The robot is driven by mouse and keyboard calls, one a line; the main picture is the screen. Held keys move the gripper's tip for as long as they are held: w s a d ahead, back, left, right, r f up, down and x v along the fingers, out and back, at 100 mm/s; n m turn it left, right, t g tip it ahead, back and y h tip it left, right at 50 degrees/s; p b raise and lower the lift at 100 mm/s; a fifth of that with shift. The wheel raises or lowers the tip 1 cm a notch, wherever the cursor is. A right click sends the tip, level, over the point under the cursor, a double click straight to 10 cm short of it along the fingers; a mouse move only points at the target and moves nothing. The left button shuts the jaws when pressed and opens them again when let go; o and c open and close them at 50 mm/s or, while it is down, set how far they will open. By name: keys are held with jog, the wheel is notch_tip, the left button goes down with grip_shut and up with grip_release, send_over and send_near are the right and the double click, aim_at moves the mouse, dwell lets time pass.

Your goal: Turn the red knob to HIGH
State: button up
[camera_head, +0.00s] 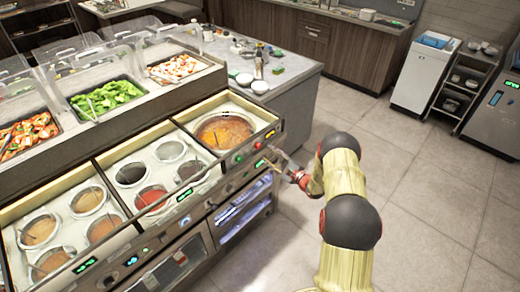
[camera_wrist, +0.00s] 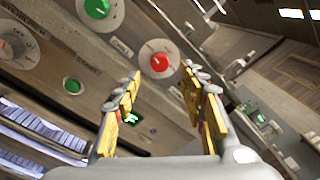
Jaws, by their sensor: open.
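The red knob (camera_wrist: 158,66) is a round red dial on a pale disc on the counter's front panel. In the wrist view it lies ahead of and between my two fingertips. A small pale mark shows on its face; I cannot read its setting. My gripper (camera_wrist: 162,78) is open, with yellow-padded fingers spread apart and nothing between them. The fingertips look close to the panel, but I cannot tell whether they touch the knob. In the head view my gripper (camera_head: 283,160) is at the panel's right end, near a small red control (camera_head: 257,145).
A green button (camera_wrist: 72,85) and a grey knob (camera_wrist: 6,46) are farther left. Sauce wells (camera_head: 222,131) lie above the panel. The floor (camera_head: 420,185) right of the counter is clear.

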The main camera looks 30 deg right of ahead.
aim_at(260, 147)
jog(key=shift+b+x, duration=0.4)
jog(key=shift+x, duration=2.75)
jog(key=shift+a+f, duration=0.1)
jog(key=shift+c, duration=1)
grip_shut()
